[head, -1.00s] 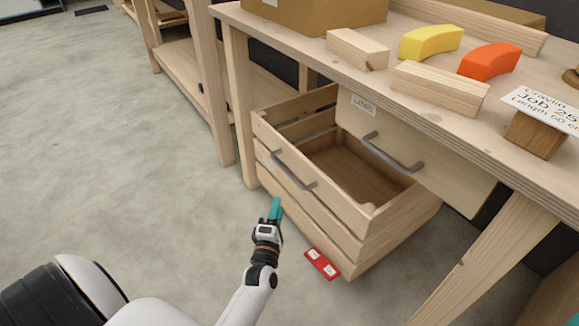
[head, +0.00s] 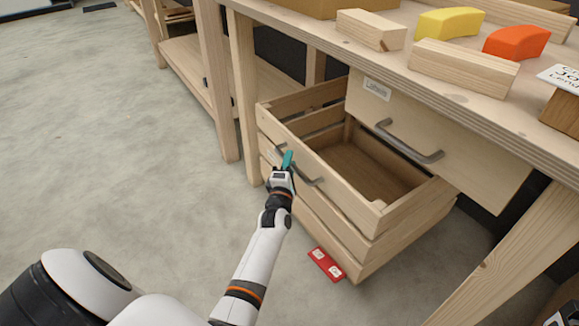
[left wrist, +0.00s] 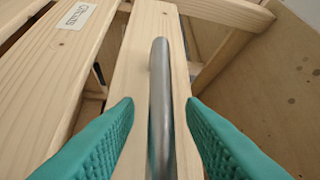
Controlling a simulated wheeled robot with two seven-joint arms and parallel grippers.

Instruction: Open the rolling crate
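The rolling crate (head: 345,215) is a slatted pale wood box, open at the top, standing partly out from under the workbench. Its grey bar handle (head: 312,182) is on its front upper slat. My left gripper (head: 287,160), with teal fingers, is at this handle in the head view and hides part of it. In the left wrist view, the open fingers (left wrist: 160,135) stand on either side of the handle (left wrist: 160,90), with gaps to it. The visible inside of the crate looks empty. My right gripper is not in view.
The workbench (head: 470,100) stands over the crate, with wood blocks (head: 463,68) and yellow (head: 449,22) and orange (head: 516,41) curved pieces on top. A drawer front (head: 450,150) with a handle hangs beneath. A red piece (head: 326,265) lies by the crate. Floor at left is clear.

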